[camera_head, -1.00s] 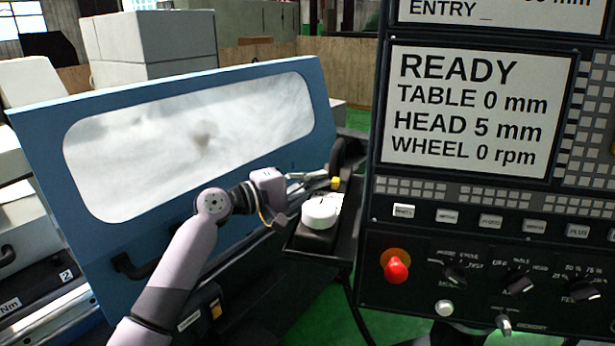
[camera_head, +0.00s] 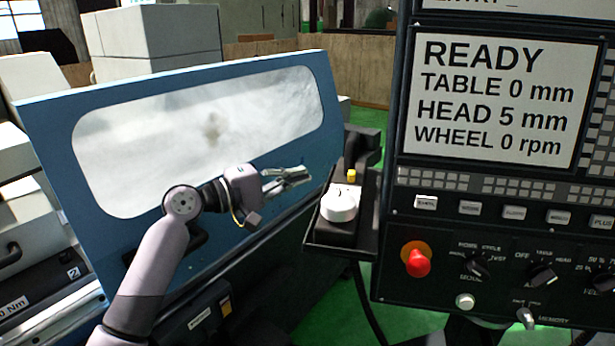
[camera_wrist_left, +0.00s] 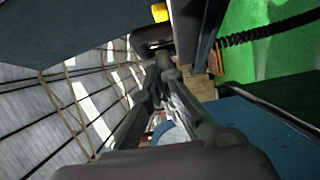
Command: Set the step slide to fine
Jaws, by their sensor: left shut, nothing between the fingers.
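The black handwheel box (camera_head: 327,234) stands between the blue door and the control panel, with a white round dial (camera_head: 341,205) on top. A small yellow piece (camera_head: 351,176), which looks like the step slide, sits behind the dial. Its setting marks are too small to read. A yellow piece (camera_wrist_left: 160,12) also shows at the top of the left wrist view. My left gripper (camera_head: 306,176) is shut and empty, left of the yellow piece and apart from it, in front of the blue door. My right gripper is not in view.
The blue door (camera_head: 50,130) with its window lies behind my left arm. The control panel (camera_head: 480,215) stands close on the right, with a red stop button (camera_head: 416,262) and several knobs. Green floor (camera_head: 345,315) shows below the box.

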